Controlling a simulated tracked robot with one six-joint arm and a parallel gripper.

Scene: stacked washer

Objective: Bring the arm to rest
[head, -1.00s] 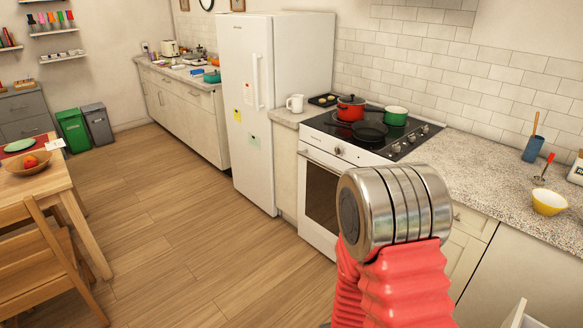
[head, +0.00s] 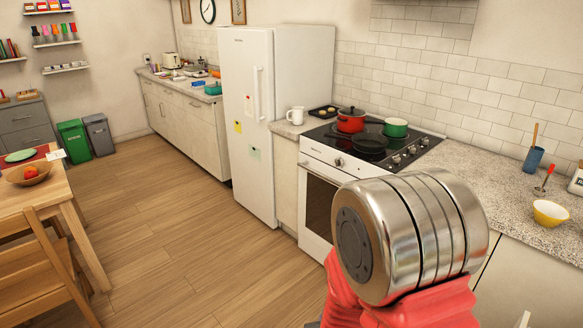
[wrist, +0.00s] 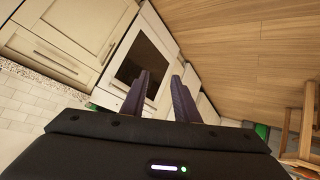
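My arm shows in the head view as a silver cylindrical joint above a red ribbed sleeve, at the lower right in front of the stove and counter. My gripper is outside the head view. In the wrist view, the two dark fingers of my gripper (wrist: 160,98) stand apart with a gap between them. Nothing is between the fingers. The oven front and wooden floor show behind them, tilted in the picture.
A white stove (head: 316,205) with pots stands beside a white fridge (head: 247,130). A counter (head: 470,175) holds a yellow bowl (head: 549,212). A wooden table (head: 45,195) and chair (head: 40,270) stand at left. The floor (head: 170,230) between is clear.

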